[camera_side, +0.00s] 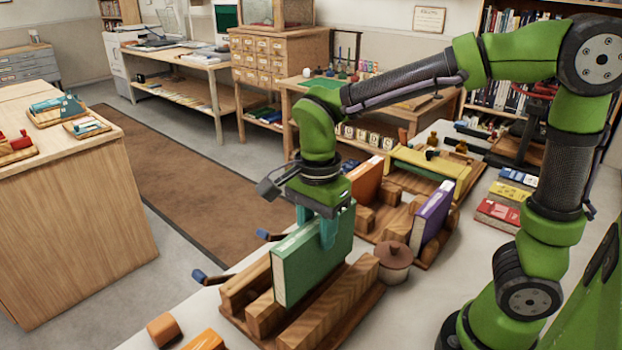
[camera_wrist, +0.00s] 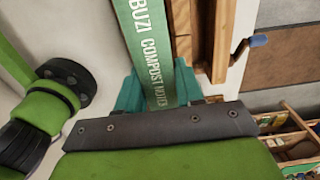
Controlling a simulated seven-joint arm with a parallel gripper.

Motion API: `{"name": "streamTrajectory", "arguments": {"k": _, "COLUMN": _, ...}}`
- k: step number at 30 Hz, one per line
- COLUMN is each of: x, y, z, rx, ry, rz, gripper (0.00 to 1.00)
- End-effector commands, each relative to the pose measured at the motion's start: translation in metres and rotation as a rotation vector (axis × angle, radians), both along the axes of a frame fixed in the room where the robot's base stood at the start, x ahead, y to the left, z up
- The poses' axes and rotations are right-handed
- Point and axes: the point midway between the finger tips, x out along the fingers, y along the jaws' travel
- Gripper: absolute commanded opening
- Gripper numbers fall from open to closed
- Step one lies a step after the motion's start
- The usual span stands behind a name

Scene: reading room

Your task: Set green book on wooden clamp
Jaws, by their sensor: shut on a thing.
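The green book (camera_side: 298,268) stands upright on edge, with its pale page edges showing at one end. My gripper (camera_side: 328,228) is above it, its teal fingers shut on the book's upper part. In the wrist view the book (camera_wrist: 150,45) shows a green spine with white lettering, between the two fingers (camera_wrist: 158,95). The wooden clamp (camera_side: 340,308) has long wooden bars, and the book is between them. The near bar hides part of the book's lower edge, so I cannot tell whether it touches the base. The clamp's wood also shows beside the book in the wrist view (camera_wrist: 222,35).
A second wooden clamp behind holds an orange book (camera_side: 367,180) and a purple book (camera_side: 433,213). A lidded brown pot (camera_side: 394,262) stands close to the right. Blue-tipped handles (camera_side: 199,276) stick out left. Orange blocks (camera_side: 163,329) lie in front. Flat books (camera_side: 497,214) lie at right.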

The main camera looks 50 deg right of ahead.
Motion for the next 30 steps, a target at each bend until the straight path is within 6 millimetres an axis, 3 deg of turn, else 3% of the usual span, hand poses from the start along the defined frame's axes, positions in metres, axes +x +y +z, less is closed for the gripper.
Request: {"name": "streamTrajectory", "arguments": {"k": 30, "x": 0.001, "y": 0.0, "z": -0.009, "rx": 0.0, "ry": -0.001, "rz": 0.0, "gripper": 0.0}}
